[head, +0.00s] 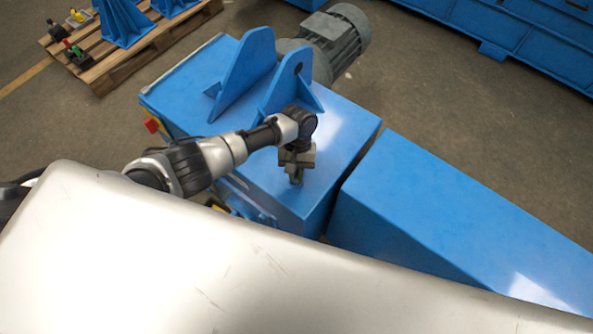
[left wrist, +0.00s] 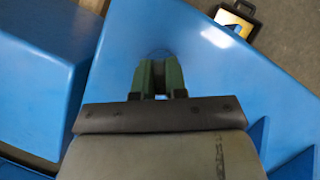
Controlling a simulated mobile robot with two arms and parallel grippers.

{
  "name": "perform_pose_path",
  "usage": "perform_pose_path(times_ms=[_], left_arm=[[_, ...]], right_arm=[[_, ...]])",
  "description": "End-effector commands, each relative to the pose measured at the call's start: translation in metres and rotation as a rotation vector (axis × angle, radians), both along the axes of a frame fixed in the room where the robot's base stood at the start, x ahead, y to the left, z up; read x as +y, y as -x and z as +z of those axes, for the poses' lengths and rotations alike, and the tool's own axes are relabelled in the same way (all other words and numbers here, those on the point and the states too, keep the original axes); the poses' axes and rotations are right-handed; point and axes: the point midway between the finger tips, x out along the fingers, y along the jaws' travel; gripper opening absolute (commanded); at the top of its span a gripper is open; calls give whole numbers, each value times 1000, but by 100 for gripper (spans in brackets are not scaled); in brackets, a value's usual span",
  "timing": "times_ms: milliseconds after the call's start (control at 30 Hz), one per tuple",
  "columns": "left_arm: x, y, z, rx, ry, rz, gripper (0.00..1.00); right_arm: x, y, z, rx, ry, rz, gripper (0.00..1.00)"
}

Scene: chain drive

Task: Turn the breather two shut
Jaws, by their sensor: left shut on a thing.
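My left gripper (head: 297,178) reaches down to the blue top of the housing (head: 345,120), in front of two upright blue brackets. In the left wrist view, the fingers of my left gripper (left wrist: 158,78) stand close together at the blue surface, with green sides and a narrow dark gap. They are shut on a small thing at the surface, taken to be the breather. The fingers hide nearly all of it, so its turn position and its label cannot be seen. My right gripper is not in view.
Two blue brackets (head: 247,70) rise from the housing beside my left arm, with a grey motor (head: 335,40) behind. A second blue cover (head: 440,215) stands at the right across a narrow gap. A wooden pallet (head: 100,72) with parts lies at the upper left.

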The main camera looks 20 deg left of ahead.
Motion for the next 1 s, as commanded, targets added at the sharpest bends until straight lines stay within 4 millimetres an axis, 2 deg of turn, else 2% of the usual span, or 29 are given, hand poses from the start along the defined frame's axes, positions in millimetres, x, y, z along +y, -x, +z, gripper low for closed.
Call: perform_pose_path(times_ms=[1000], left_arm=[[-1, -1, 4, -2, 1, -966, 0]], right_arm=[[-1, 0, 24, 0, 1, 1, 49]])
